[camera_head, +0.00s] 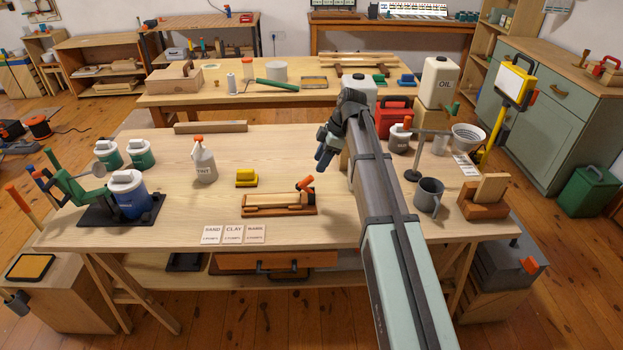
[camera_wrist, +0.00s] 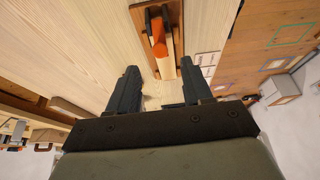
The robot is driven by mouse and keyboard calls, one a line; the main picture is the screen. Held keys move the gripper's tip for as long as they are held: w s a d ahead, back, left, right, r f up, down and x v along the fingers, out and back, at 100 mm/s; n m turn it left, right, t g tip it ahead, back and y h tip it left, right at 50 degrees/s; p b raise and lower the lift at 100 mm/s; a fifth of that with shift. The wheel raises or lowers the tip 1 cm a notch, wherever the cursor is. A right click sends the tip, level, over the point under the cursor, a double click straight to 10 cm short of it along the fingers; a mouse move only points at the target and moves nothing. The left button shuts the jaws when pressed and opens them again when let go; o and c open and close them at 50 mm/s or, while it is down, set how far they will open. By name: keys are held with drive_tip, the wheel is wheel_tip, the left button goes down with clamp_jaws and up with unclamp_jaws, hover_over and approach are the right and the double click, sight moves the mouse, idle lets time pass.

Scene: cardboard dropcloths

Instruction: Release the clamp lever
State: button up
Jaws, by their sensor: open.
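The clamp with an orange lever (camera_head: 305,183) sits on a brown wooden base (camera_head: 262,212) near the front middle of the bench. A pale wood strip (camera_head: 278,200) lies along this base. The lever looks tilted up at the base's right end. In the wrist view the orange lever (camera_wrist: 158,40) is ahead of the fingertips, roughly centred between them. My gripper (camera_head: 325,152) is open and empty, above and a little behind and right of the lever in the head view. It does not appear to touch the lever. My gripper also shows in the wrist view (camera_wrist: 161,74).
A yellow block (camera_head: 246,178) and a spray bottle (camera_head: 204,162) stand left of the clamp. Label cards (camera_head: 234,234) lie in front. A grey mug (camera_head: 428,196) and a stand (camera_head: 428,150) are to the right. Bare bench lies behind the clamp.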

sight(312, 177)
drive_tip(key=x, duration=0.8)
drive_tip(key=shift+a+f, duration=0.1)
drive_tip(key=shift+c, duration=0.3)
clamp_jaws()
